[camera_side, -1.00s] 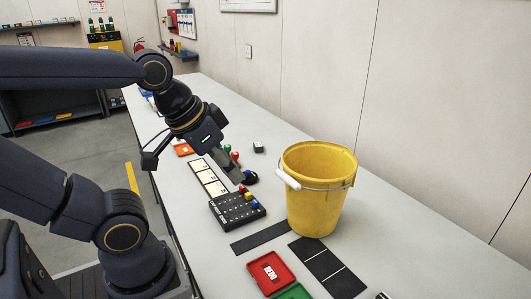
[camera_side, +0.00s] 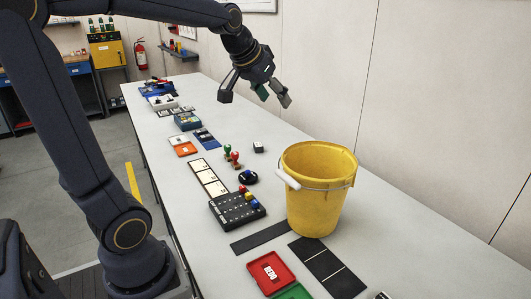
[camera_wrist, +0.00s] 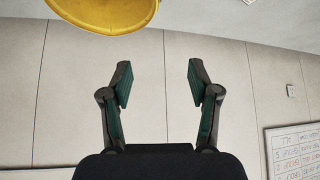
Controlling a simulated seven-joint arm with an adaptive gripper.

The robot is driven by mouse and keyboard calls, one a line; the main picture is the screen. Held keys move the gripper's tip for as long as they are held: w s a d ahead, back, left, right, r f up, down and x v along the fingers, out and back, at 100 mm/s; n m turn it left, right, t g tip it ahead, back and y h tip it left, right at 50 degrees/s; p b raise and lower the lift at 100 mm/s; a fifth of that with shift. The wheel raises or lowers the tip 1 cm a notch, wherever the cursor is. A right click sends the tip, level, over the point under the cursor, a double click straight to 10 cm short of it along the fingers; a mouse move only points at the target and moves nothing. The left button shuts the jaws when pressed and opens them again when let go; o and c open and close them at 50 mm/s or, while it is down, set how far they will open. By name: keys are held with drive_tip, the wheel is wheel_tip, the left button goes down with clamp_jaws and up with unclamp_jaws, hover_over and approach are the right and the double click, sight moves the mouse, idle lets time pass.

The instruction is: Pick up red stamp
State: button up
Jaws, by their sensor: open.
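The red stamp (camera_side: 235,158) stands upright on the table, its red knob on top, in the side view. A green stamp (camera_side: 227,150) stands close beside it on the left. My gripper (camera_side: 274,97) is raised well above the table, up and to the right of the stamps, open and empty. In the wrist view my gripper (camera_wrist: 157,82) shows both fingers spread with nothing between them. The wrist view does not show the stamps; it faces the wall.
A yellow bucket (camera_side: 318,205) with a wire handle stands right of a black pegged block (camera_side: 237,211). A dark round piece (camera_side: 248,178), a white strip (camera_side: 209,178) and a small dark cube (camera_side: 258,147) lie near the stamps.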

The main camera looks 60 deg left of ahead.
drive_tip(key=w+a+f+n+g+y, duration=0.1)
drive_tip(key=w+a+f+n, duration=0.15)
drive_tip(key=a, duration=0.45)
drive_tip(key=w+a+f+n+g, duration=0.1)
drive_tip(key=w+a+f, duration=0.15)
drive_tip(key=a, duration=0.45)
drive_tip(key=n+g, duration=0.2)
drive_tip(key=n, duration=0.1)
approach(235, 153)
drive_tip(key=shift+m, duration=0.25)
drive_tip(key=x, duration=0.4)
drive_tip(key=shift+s+f, duration=0.15)
drive_tip(key=shift+f, duration=0.15)
drive_tip(key=x, duration=0.6)
drive_tip(key=shift+r, duration=0.1)
clamp_jaws()
drive_tip(key=shift+r, duration=0.1)
